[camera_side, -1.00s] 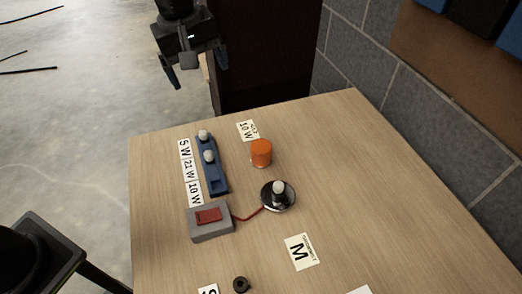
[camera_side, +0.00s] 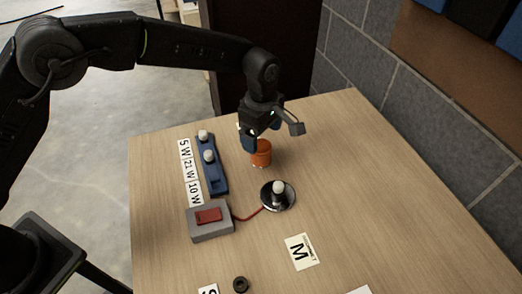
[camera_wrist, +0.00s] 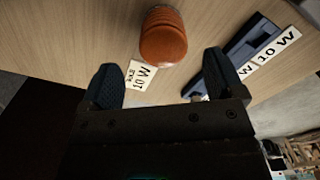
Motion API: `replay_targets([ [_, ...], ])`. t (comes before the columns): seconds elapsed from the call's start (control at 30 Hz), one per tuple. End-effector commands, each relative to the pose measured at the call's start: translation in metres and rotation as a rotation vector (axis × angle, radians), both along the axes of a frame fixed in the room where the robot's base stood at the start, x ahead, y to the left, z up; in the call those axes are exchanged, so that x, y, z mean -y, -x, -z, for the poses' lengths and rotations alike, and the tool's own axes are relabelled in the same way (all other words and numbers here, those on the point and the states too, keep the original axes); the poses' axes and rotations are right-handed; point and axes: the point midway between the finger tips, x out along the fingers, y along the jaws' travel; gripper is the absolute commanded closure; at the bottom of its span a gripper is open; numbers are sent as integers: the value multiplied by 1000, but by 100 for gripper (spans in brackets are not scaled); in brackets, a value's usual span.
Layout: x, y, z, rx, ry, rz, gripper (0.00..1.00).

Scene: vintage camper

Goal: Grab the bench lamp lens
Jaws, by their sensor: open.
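The bench lamp lens looks to be the orange ribbed cap (camera_side: 261,157), standing upright on the wooden table. It also shows in the wrist view (camera_wrist: 163,37), ahead of the fingertips and between their lines. My gripper (camera_side: 262,140) is over the lens in the side view and hides part of its top. In the wrist view my gripper (camera_wrist: 160,82) has its two blue fingers wide apart with nothing between them. I cannot tell whether a finger touches the lens. The lamp base (camera_side: 278,197) is a round dark dish with a white bulb, in front of the lens.
A blue rack (camera_side: 213,172) with two white bulbs stands left of the lens, beside wattage labels (camera_side: 190,172). A grey box with a red switch (camera_side: 208,217) is wired to the lamp base. A small dark ring (camera_side: 240,284) lies near the front. The table's right side is clear.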

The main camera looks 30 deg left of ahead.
Motion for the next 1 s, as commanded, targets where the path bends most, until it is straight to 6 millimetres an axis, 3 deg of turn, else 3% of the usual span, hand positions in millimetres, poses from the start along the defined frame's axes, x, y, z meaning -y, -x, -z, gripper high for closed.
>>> replay_targets([
  [0.23, -1, 1, 19, -2, -1, 0, 13],
  [0.5, -4, 3, 56, -2, 0, 1, 13],
  [0.8, -4, 3, 62, 0, 0, 1, 13],
  [1.0, -4, 3, 61, 0, 0, 1, 30],
])
